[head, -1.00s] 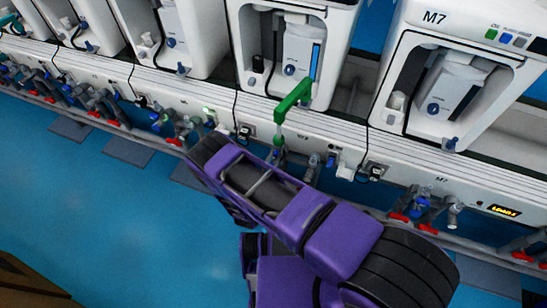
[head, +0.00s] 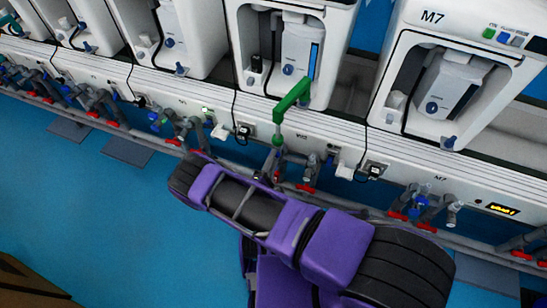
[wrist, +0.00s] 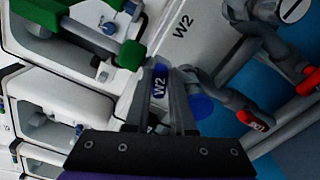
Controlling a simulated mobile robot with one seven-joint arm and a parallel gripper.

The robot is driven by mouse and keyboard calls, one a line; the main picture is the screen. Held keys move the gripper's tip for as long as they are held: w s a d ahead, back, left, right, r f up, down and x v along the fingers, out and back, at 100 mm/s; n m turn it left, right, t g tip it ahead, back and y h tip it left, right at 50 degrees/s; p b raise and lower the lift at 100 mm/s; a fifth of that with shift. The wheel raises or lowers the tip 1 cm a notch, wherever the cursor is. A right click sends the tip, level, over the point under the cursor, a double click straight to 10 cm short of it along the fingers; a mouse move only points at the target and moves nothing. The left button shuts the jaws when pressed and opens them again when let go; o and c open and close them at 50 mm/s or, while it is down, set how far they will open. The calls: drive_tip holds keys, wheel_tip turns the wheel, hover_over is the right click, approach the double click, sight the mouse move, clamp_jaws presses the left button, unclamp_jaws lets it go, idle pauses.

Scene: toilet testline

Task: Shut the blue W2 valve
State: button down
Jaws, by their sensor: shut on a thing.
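A round blue part (wrist: 201,107) lies just right of the fingers. In the head view my purple and black arm reaches to the pipes below the green pipe (head: 292,97). The W2 handle cannot be made out clearly there, and my fingers are hard to tell from the grey pipes.
The green pipe also stands close left of my fingers in the wrist view (wrist: 90,47). A red valve handle (wrist: 257,120) on grey pipes is to the right. White toilet units stand along the bench (head: 225,110). The blue floor (head: 80,200) at left is mostly clear.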

drive_tip(key=m, duration=0.4)
drive_tip(key=shift+f+m+p, duration=0.1)
drive_tip(key=shift+m+p, duration=0.2)
drive_tip(key=shift+a, duration=0.1)
idle(0.4)
drive_tip(key=c, duration=0.8)
unclamp_jaws()
drive_tip(key=shift+o, duration=0.2)
drive_tip(key=shift+s, duration=0.1)
